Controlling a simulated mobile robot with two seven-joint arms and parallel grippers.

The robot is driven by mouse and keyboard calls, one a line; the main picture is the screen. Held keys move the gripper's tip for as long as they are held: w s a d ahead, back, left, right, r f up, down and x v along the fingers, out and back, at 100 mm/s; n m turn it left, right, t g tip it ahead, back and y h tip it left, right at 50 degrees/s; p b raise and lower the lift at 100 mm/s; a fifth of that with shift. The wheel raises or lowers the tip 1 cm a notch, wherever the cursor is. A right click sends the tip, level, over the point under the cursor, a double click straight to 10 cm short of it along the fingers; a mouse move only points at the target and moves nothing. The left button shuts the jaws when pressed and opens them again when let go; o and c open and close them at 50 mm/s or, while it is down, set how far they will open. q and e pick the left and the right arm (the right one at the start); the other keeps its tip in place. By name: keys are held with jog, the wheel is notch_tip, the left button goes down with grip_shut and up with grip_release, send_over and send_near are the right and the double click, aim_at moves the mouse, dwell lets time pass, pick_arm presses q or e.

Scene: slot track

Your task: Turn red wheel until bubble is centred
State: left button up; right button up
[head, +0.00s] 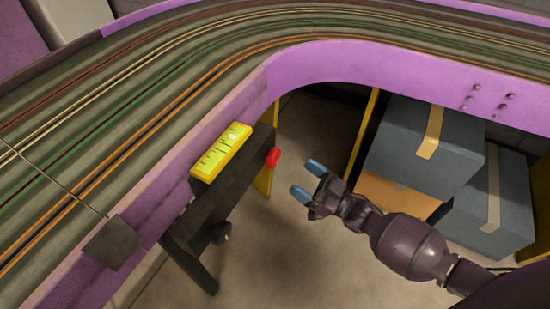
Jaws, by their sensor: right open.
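The red wheel (273,158) sits at the far end of a dark bracket (230,186) beside the track. A yellow level (217,158) rests by the top of that bracket. A pale spot that may be its bubble (233,136) shows toward its upper right end, away from the middle; it is too small to be sure. My right gripper (305,179) is open and empty, with blue fingertips pointing left. It is to the right of and a little below the red wheel, apart from it. My left gripper is not in view.
The slot track (150,90) with its purple side wall (330,62) curves across the left and back. Grey boxes with tape (422,150) stand at the right, under the track. A dark knob (222,235) is below the bracket. Floor (300,240) shows between.

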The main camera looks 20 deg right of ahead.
aim_at(277, 159)
jog(key=x, duration=0.9)
jog(key=shift+f+b, duration=0.1)
jog(key=shift+b, duration=0.25)
jog(key=shift+c, duration=0.5)
jog(key=c, duration=0.8)
jog(key=shift+n+g, duration=0.3)
jog(key=shift+n, duration=0.3)
